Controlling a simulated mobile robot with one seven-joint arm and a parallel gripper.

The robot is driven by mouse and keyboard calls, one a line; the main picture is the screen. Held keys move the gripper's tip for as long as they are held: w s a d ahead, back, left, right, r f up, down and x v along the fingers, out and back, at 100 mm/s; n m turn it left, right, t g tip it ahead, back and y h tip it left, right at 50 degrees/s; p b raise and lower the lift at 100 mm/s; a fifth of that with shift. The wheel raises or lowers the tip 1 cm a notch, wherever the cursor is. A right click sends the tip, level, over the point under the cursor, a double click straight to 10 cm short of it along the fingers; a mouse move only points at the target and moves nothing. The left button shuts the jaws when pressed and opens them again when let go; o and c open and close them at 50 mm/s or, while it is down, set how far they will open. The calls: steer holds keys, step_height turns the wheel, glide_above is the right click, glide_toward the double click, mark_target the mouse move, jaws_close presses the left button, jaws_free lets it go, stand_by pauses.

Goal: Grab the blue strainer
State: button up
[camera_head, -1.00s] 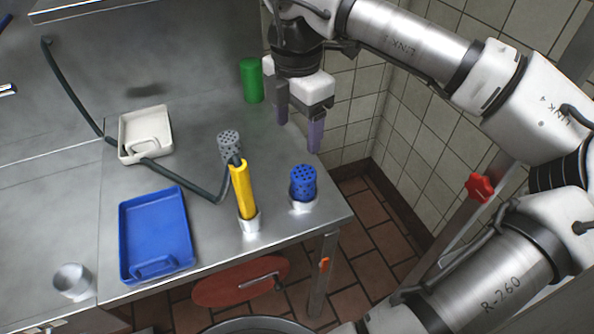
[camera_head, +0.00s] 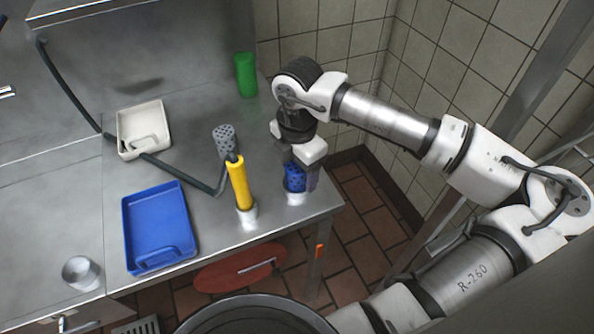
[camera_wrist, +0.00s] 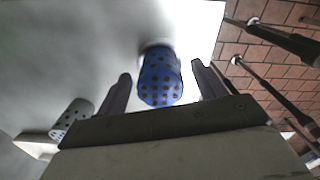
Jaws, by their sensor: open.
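The blue strainer (camera_head: 294,178) is a perforated blue cylinder standing in a metal holder (camera_head: 297,199) near the table's right front corner. My gripper (camera_head: 299,176) is over it, with its fingers down on either side. In the wrist view the strainer (camera_wrist: 160,78) shows between the two open fingers of my gripper (camera_wrist: 160,80), with a visible gap on both sides. Its lower end meets the bright holder. In the head view my gripper covers the strainer's top.
A yellow-handled sprayer (camera_head: 239,184) with a dark hose stands just left of the strainer, and a grey perforated cylinder (camera_head: 225,140) stands behind it. A blue tray (camera_head: 159,228), white tray (camera_head: 143,131), metal cup (camera_head: 81,273) and green cylinder (camera_head: 246,75) are farther off.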

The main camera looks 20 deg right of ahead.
steer(key=shift+f, duration=0.1)
steer(key=shift+c, duration=0.4)
steer(key=c, duration=1)
